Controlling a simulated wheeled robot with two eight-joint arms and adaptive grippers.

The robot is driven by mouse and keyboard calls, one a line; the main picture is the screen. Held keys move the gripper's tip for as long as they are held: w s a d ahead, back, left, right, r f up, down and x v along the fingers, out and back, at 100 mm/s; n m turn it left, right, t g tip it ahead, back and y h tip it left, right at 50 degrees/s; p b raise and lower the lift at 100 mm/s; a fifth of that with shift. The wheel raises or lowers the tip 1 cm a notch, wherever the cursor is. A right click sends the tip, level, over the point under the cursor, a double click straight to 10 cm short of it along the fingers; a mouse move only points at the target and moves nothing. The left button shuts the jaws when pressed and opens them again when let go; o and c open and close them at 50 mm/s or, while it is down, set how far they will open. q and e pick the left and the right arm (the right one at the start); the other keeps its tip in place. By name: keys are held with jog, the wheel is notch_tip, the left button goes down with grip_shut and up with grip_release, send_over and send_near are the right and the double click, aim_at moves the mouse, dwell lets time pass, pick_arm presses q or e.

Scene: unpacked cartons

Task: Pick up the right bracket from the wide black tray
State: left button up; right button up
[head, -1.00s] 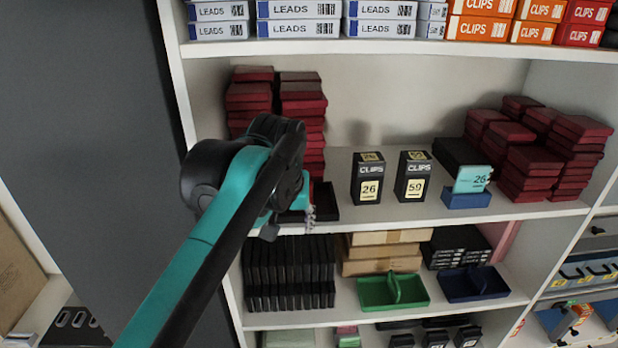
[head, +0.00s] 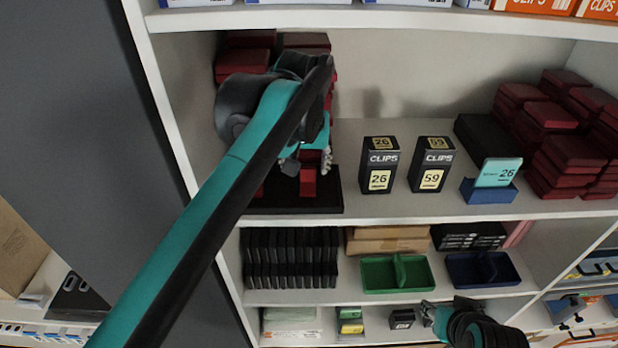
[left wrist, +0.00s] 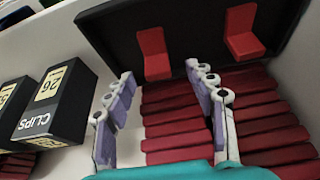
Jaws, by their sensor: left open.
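The wide black tray (head: 330,203) sits on the shelf at the left. The right bracket (head: 308,182), small and red, stands in it; a second red bracket (head: 260,190) is mostly hidden behind my left arm. In the left wrist view, which is turned round, the right bracket (left wrist: 153,53) is on the left and the other bracket (left wrist: 244,32) on the right, on the tray (left wrist: 200,28). My left gripper (head: 313,163) is open just above the right bracket. Its fingertips (left wrist: 160,72) point at the right bracket, without visible contact. My right gripper (head: 432,314) shows low down; its jaws are unclear.
The shelf above limits height. Green (head: 397,274) and navy trays are below.

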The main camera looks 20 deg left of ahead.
aim_at(308, 173)
pick_arm(q)
jog(key=shift+d+p+x, duration=0.2)
jog(key=shift+p+x, duration=0.45)
jog(key=shift+x, duration=1.85)
jog(key=c, duration=1)
